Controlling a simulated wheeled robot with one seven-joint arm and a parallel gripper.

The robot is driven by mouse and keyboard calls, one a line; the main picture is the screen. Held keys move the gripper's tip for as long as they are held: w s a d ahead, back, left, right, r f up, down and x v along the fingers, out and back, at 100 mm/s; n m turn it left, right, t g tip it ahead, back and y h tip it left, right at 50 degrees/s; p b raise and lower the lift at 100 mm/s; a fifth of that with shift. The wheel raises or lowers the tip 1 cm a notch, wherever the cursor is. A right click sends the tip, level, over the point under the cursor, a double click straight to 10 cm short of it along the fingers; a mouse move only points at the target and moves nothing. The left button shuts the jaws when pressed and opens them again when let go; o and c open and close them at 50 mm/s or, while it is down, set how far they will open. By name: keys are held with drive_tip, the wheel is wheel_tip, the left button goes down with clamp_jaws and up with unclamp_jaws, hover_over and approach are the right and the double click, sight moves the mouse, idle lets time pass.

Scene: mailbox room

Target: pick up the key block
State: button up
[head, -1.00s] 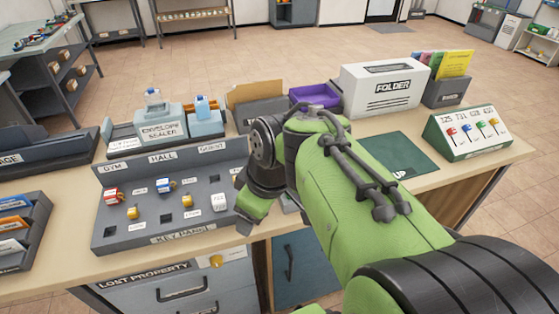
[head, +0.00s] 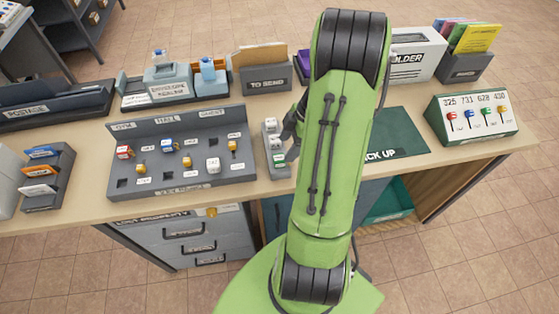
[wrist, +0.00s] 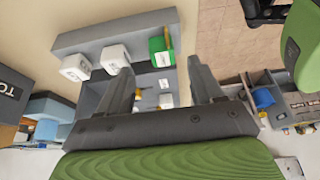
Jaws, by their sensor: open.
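Several small key blocks with brass keys sit in the grey key panel (head: 170,188) on the desk, among them a red one (head: 124,152), a blue one (head: 168,145) and a white one (head: 213,165). A small grey rack (head: 268,158) stands right of the panel. In the wrist view the rack (wrist: 75,42) holds two white blocks (wrist: 116,56) and a green block (wrist: 158,50) with a brass part beside it. My gripper (wrist: 163,82) is open and empty, its fingertips close to the rack. The head view shows only part of it; my arm hides the rest.
The envelope sealer (head: 172,82), the to-send tray (head: 266,80) and the folder machine (head: 425,55) stand behind. A green pick-up mat (head: 405,135) lies to the right, with a numbered key stand (head: 475,118) beyond. The front desk edge is narrow.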

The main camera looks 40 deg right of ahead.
sight(281, 158)
drive_tip(key=x, duration=0.5)
drive_tip(key=shift+a+f, duration=0.2)
drive_tip(key=shift+f, duration=0.15)
drive_tip(key=shift+r, duration=0.1)
drive_tip(key=c, duration=1)
drive_tip(key=shift+c, duration=0.2)
drive_tip(key=shift+r, duration=0.1)
